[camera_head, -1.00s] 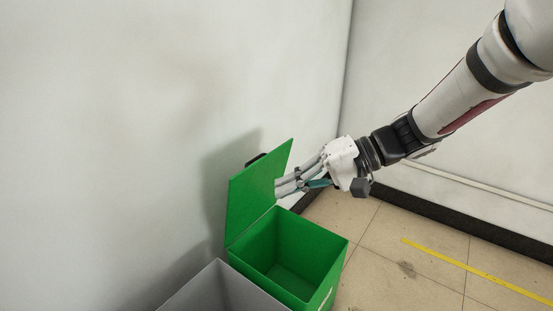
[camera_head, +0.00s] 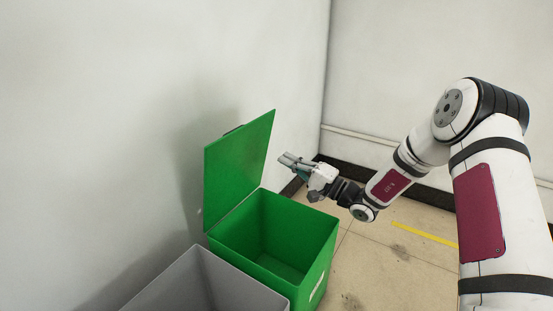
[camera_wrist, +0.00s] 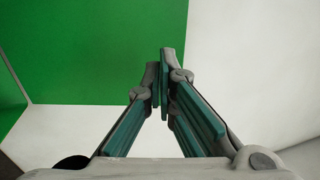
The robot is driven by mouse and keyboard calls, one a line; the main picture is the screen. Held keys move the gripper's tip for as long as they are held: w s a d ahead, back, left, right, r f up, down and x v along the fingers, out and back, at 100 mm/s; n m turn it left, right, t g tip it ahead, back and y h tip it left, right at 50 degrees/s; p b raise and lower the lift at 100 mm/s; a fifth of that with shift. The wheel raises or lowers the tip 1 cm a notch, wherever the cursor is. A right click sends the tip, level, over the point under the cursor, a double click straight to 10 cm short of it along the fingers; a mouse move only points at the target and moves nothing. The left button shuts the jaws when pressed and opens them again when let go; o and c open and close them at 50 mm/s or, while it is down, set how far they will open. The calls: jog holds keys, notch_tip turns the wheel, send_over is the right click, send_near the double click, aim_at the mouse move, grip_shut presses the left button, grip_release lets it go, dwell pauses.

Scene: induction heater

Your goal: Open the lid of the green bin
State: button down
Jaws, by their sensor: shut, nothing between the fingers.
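The green bin (camera_head: 316,255) stands against the left wall, and its inside shows empty. Its green lid (camera_head: 240,165) is raised, standing nearly upright on the wall side, with a dark handle at its top edge. My gripper (camera_head: 284,159) is right of the lid, above the bin's far right side, and apart from the lid in the head view. In the wrist view my gripper's fingers (camera_wrist: 161,62) are together and empty. The green lid (camera_wrist: 100,45) fills the upper left behind them; the gap between is hard to judge there.
A grey open bin (camera_head: 200,285) stands next to the green bin, at the lower edge. White walls (camera_head: 110,110) close in on the left and back. The tiled floor (camera_head: 385,265) to the right is free and carries a yellow line (camera_head: 425,233).

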aim_at(246, 136)
jog(key=b+x, duration=0.3)
jog(key=x, duration=0.9)
jog(key=shift+w+a+r, duration=0.1)
jog(key=shift+w+a, duration=0.05)
jog(key=shift+a, duration=0.05)
jog(key=shift+g+h, duration=0.5)
jog(key=shift+h, duration=0.1)
jog(key=x, duration=0.2)
jog(key=r+p+x, duration=0.1)
jog(key=x, duration=0.1)
jog(key=shift+a, duration=0.15)
jog(key=shift+w+a, duration=0.4)
